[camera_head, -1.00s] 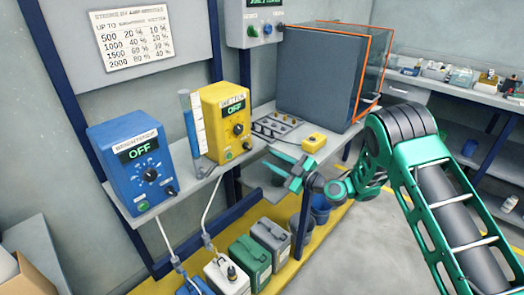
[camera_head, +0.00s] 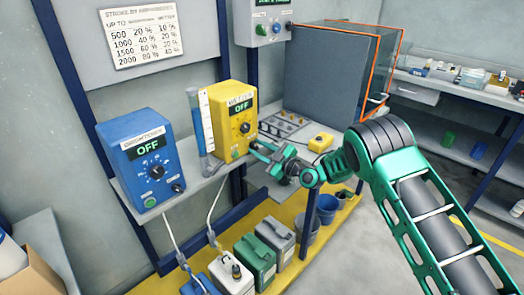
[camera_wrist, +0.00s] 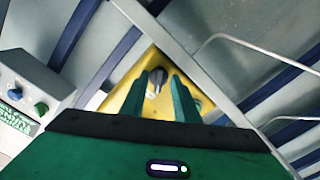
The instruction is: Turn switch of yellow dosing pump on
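The yellow dosing pump (camera_head: 222,121) stands on the shelf, and its display reads OFF. Its dark dial (camera_head: 244,128) sits on the front face, with a small button (camera_head: 235,154) low on that face. My gripper (camera_head: 255,150) is at the lower right of this face, where its fingers hide the small switch. In the wrist view my gripper (camera_wrist: 162,82) is open, its two green fingers apart and pointing at the pump's yellow face (camera_wrist: 128,93). A grey control (camera_wrist: 156,80) shows between the fingertips. I cannot tell whether a finger touches it.
A blue pump (camera_head: 143,158), also reading OFF, stands at left on the shelf. A clear tube (camera_head: 201,125) with blue liquid stands between the pumps. A small yellow box (camera_head: 320,142) lies right of the yellow pump. Several canisters, one green (camera_head: 255,257), stand below.

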